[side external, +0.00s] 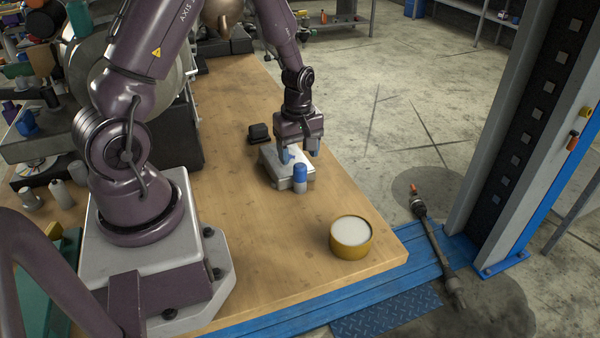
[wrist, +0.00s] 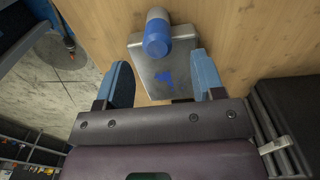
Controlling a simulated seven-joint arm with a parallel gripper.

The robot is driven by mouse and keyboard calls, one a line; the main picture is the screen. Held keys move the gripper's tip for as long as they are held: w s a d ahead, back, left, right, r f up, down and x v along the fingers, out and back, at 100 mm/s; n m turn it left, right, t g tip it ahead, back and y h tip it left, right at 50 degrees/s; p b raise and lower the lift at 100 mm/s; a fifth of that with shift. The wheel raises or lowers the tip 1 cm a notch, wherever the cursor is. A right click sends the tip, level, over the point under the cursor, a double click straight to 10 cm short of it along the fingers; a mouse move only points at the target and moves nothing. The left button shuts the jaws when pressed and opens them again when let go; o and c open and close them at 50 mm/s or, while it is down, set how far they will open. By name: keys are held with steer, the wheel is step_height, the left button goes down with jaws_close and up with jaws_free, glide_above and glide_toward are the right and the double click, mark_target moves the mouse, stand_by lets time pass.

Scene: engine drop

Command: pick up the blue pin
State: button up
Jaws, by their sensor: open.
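The blue pin (side external: 300,173) is a short cylinder with a blue top and a pale grey lower part. It stands upright at the near side of a flat grey metal block (side external: 275,168) on the wooden bench. In the wrist view the pin (wrist: 157,38) is at the top middle, and the block (wrist: 143,82) bears a blue mark. My gripper (side external: 299,154) points down over the block. Its blue fingers are spread apart and empty. In the wrist view my gripper (wrist: 160,62) has its fingertips short of the pin, which lies just beyond the gap between them.
A round yellow tin with a white top (side external: 350,237) stands near the bench's front right corner. A small black object (side external: 259,134) sits behind the block. The wooden bench top (side external: 270,250) is clear in front of the pin. The bench's right edge is close by.

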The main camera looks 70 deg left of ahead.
mark_target(300, 165)
steer(key=f, duration=0.5)
steer(key=shift+w+d+f, duration=0.1)
steer(key=shift+d+f, duration=0.05)
steer(key=shift+d, duration=0.15)
steer(key=c, duration=1)
